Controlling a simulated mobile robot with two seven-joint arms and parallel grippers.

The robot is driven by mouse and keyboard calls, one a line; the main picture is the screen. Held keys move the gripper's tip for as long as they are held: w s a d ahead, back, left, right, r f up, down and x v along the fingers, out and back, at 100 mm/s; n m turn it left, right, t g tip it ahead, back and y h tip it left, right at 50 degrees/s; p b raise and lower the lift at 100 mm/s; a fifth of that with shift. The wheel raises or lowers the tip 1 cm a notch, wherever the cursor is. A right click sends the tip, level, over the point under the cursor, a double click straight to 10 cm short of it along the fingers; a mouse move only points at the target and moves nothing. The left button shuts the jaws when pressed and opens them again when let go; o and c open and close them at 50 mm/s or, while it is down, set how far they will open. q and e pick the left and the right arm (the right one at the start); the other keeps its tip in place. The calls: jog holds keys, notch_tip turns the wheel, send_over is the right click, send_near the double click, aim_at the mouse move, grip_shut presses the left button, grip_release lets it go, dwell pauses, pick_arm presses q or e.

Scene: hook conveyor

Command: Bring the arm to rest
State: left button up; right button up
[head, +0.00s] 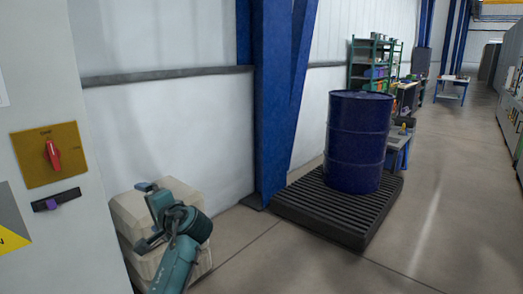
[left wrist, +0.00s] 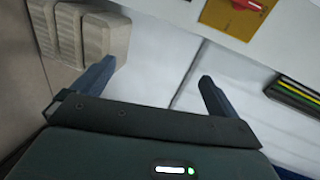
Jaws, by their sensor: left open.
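My left arm comes in at the lower left of the head view, and its gripper (head: 146,214) is in front of a beige ribbed box by the wall. In the left wrist view the two fingers of my left gripper (left wrist: 154,80) stand wide apart with nothing between them. The gripper is open and empty. A red rotary switch (head: 52,153) on a yellow plate (head: 30,165) sits on the grey cabinet (head: 50,90) left of the gripper. My right gripper is not in view.
The beige box (head: 132,212) stands close to my left gripper. A blue drum (head: 357,142) stands on a black ribbed pallet (head: 300,207) beside a blue column (head: 272,90). Shelves (head: 375,62) and a bench (head: 452,82) are farther back. The floor (head: 450,190) on the right is clear.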

pick_arm(q)
jog(key=s+d+f+h, duration=0.35)
jog(key=s+f, duration=0.25)
jog(key=f, duration=0.5)
jog(key=s+d+f+h, duration=0.2)
jog(key=s+f+h, duration=0.3)
jog(key=f, duration=0.6)
jog(key=s+d+f+n+h, duration=0.1)
jog(key=s+d+f+h, duration=0.1)
jog(key=s, duration=0.6)
jog(key=s+d+f+n+h+p, duration=0.1)
jog(key=s+d+f+h, duration=0.2)
jog(key=s, duration=0.6)
jog(key=shift+s+d+f, duration=0.25)
jog(key=shift+d+f, duration=0.05)
jog(key=shift+d, duration=0.05)
jog(key=s, duration=0.2)
jog(key=s+d+n+h, duration=0.1)
jog(key=s, duration=0.1)
jog(key=s+r+n, duration=0.1)
jog(key=shift+s+d+h, duration=0.25)
jog(key=shift+s+d, duration=0.1)
jog(key=shift+s, duration=0.05)
jog(key=shift+c, duration=0.2)
